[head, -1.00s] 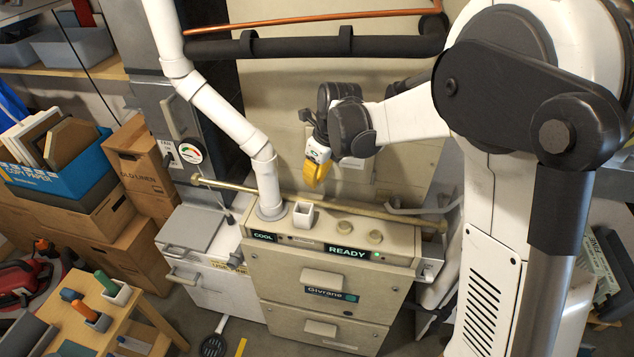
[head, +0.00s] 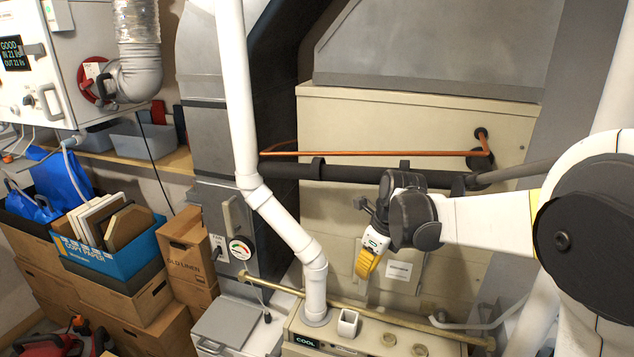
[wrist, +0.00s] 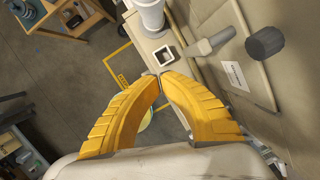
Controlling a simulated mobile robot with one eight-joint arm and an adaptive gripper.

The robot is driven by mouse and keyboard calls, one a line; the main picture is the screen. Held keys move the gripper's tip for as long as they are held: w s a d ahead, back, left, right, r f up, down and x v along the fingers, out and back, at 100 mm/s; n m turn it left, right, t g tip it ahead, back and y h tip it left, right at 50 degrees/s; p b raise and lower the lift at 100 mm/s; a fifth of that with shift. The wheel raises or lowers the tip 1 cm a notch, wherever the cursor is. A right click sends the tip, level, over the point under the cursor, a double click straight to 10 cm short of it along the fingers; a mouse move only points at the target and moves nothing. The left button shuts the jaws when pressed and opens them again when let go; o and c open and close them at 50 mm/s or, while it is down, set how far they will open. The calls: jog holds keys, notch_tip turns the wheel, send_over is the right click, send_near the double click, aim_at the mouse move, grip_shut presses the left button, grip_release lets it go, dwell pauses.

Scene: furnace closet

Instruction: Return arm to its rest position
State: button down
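My gripper (head: 367,264) has yellow fingers and hangs from my white and black arm, pointing down, above the top of the beige furnace cabinet (head: 450,349) in the head view. In the wrist view, my gripper (wrist: 159,76) shows two yellow fingers with their tips together and nothing between them. A small white square cup (head: 348,322) stands on the cabinet top below the fingers, apart from them. It also shows in the wrist view, where the cup (wrist: 164,54) is just beyond the fingertips.
A white pipe (head: 287,229) rises from the cabinet left of my gripper. A black pipe (head: 330,172) and a copper pipe (head: 370,153) run behind my arm. A brass rod (head: 390,318) crosses the cabinet top. Boxes (head: 120,260) are stacked at left.

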jog(key=s+d+f+n+t+b, duration=0.1)
jog(key=s+f+n+b, duration=0.3)
jog(key=s+n+b, duration=0.2)
jog(key=s+d+f+n+t+h+b, duration=0.1)
jog(key=s+f+n+b, duration=0.3)
jog(key=s+n, duration=0.6)
jog(key=s+d+f+n+t+b, duration=0.1)
jog(key=s+f+n+t+b, duration=0.2)
jog(key=s+n+b, duration=0.4)
jog(key=f+n+b, duration=0.1)
jog(key=n, duration=0.2)
jog(key=shift+s+d+h, duration=0.3)
jog(key=shift+s+h, duration=0.1)
